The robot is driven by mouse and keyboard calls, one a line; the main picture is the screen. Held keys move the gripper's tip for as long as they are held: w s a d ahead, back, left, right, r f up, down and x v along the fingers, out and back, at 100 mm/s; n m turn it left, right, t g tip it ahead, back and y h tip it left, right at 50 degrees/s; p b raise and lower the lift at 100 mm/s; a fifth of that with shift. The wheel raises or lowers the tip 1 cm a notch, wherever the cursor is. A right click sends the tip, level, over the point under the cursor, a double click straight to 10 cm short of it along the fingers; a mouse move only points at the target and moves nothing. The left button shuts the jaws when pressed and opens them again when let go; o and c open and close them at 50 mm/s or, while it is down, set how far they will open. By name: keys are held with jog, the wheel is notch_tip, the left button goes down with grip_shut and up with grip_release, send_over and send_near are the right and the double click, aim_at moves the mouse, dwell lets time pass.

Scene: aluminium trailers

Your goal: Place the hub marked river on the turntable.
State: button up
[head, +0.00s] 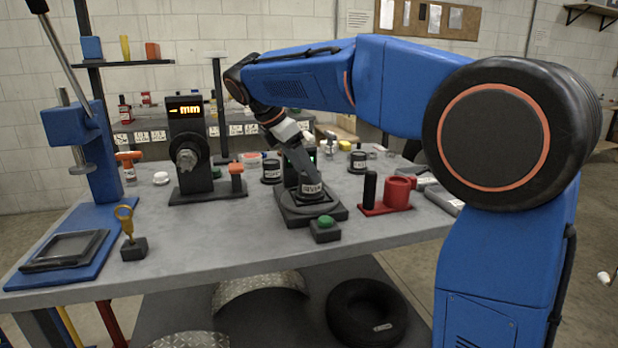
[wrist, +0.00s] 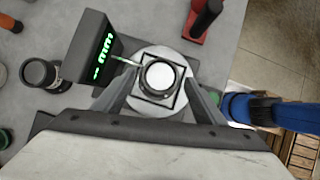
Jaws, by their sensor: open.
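The turntable (head: 291,214) is a dark square base near the middle of the bench; its pale round plate also shows in the wrist view (wrist: 127,54). A short hub (head: 312,189) with a partly hidden label ending in letters like "VER" stands upright on it. In the wrist view the hub's white round top (wrist: 160,75) is near the middle of the plate. My gripper (wrist: 160,88) is open, with one finger on each side of the hub. I cannot tell whether the fingers touch it. The gripper's tips are hard to make out in the head view.
A dark display with green digits (wrist: 92,48) stands close beside the turntable. A green button box (head: 325,229) is in front, and a red holder (head: 398,193) to the right. A dial gauge stand (head: 187,135) is left.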

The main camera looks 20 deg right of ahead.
jog(key=w+v, duration=0.1)
jog(key=v, duration=0.7)
jog(key=s+d+f+m+t+y, duration=0.1)
jog(key=s+d+f+m+y, duration=0.1)
jog(key=s+d+f+m, duration=0.45)
jog(key=s+d+f+m+y, duration=0.1)
jog(key=s+d+f+m, duration=0.2)
jog(key=s, duration=0.7)
jog(key=s+d+f+m+t+y, duration=0.2)
jog(key=s+f+m, duration=0.8)
jog(key=s+f, duration=0.6)
notch_tip(320, 180, down, 2)
jog(key=shift+s+d+f+m+t+y, duration=0.15)
jog(key=shift+s+d+m+t+y, duration=0.2)
jog(key=shift+d, duration=0.25)
